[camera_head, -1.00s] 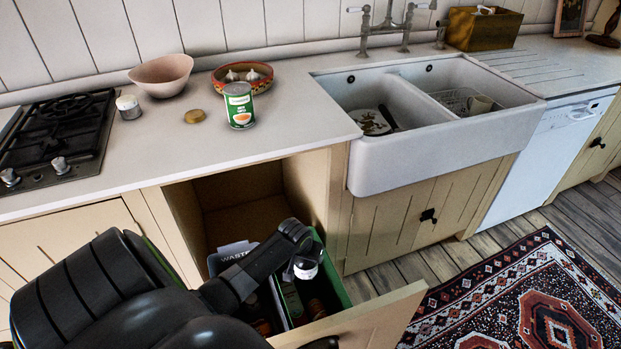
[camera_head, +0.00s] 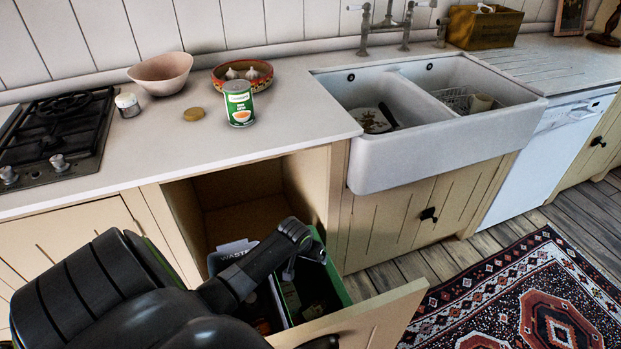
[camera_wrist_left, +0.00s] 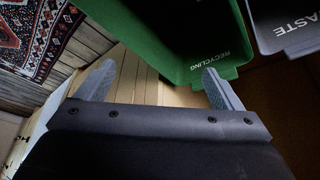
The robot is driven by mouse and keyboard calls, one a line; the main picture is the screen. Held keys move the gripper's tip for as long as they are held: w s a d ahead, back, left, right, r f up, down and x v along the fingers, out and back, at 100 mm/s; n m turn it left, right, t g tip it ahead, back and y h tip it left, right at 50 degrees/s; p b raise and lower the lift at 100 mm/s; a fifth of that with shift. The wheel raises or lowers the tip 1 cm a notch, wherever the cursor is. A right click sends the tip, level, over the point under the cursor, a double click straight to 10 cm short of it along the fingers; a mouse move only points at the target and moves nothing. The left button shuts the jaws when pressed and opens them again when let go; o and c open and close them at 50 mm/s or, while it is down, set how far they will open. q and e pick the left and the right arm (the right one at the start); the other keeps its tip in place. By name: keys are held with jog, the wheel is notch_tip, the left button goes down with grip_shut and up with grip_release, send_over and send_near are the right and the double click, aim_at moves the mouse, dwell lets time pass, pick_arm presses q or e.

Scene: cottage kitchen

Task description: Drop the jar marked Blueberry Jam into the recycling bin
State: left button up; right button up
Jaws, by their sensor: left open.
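The green recycling bin (camera_head: 333,277) stands in the pulled-out drawer under the counter. It also shows in the left wrist view (camera_wrist_left: 185,40), with RECYCLING on its wall. My left gripper (camera_head: 298,264) is over this bin in the head view. In the left wrist view its fingers (camera_wrist_left: 158,86) are apart with nothing between them. No jar with a readable Blueberry Jam label shows now. Dark shapes lie inside the recycling bin, partly hidden by my arm, and I cannot tell what each is. My right gripper is not in view.
The grey waste bin (camera_head: 232,251) stands beside the recycling bin, also in the left wrist view (camera_wrist_left: 285,28). A green can (camera_head: 239,104), a small white-lidded jar (camera_head: 128,105), a round lid (camera_head: 194,114) and bowls are on the counter. The drawer front (camera_head: 365,320) sticks out.

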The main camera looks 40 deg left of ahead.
pick_arm(q)
jog(key=p+v, duration=0.3)
jog(key=v, duration=1.4)
jog(key=shift+f, duration=0.1)
